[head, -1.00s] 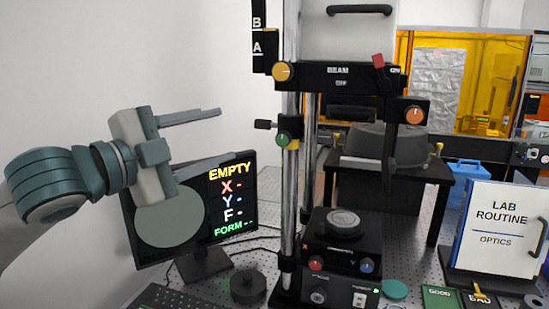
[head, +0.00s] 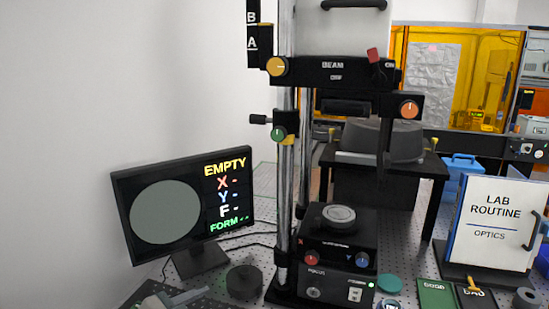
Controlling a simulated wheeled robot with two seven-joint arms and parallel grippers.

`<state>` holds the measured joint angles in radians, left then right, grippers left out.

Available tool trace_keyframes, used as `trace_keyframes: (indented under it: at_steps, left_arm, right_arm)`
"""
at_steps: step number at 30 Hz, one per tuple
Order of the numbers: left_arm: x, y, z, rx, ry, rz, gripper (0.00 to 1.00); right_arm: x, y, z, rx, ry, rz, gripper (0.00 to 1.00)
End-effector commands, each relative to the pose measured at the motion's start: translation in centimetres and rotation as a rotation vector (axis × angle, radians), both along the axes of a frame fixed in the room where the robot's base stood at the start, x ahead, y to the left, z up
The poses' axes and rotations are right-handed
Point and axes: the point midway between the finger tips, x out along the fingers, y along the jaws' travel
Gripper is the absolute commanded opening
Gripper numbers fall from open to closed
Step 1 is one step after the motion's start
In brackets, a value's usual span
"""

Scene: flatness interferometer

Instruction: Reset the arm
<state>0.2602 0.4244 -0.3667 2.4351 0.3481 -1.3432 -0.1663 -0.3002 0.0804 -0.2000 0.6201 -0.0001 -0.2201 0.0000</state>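The interferometer has a beam head (head: 335,72) on shiny upright posts, above a black base unit (head: 338,250) with red and blue knobs. A round pale stage (head: 338,217) sits on top of the base and nothing shows on it. An orange knob (head: 408,106), a yellow knob (head: 277,66) and a green knob (head: 279,133) are on the upper part. The monitor (head: 185,205) reads EMPTY, with a plain grey disc. Part of my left gripper (head: 182,299) shows at the bottom edge, below the monitor; its fingers are mostly cut off. My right gripper is out of view.
A dark round puck (head: 245,282) lies on the perforated table before the monitor. At right stand a LAB ROUTINE binder (head: 496,226), a green GOOD tray (head: 436,291) and a teal disc (head: 390,284). The space left of the monitor is clear.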

Motion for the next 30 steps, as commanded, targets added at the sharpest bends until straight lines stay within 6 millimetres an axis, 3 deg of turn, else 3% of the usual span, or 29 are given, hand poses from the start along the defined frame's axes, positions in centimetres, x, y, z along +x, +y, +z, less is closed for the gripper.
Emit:
trace_keyframes:
  at_steps: [1,8,15,21,30]
  left_arm:
    - [-1.2,0.3,-2.3,-0.015,0.054,0.029,0.51]
    - [-6.8,2.3,-11.0,-0.059,0.267,0.18,0.51]
    - [-15.0,4.8,-19.2,-0.074,0.5,0.355,0.51]
    - [-21.5,6.5,-23.5,-0.066,0.651,0.479,0.51]
    - [-28.4,8.2,-26.8,-0.046,0.795,0.6,0.51]
  right_arm:
    - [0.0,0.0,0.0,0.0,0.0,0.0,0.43]
    - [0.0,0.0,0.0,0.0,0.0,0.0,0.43]
    - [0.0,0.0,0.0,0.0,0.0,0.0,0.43]
    - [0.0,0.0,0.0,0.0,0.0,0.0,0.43]
    - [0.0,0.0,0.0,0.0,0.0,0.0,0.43]
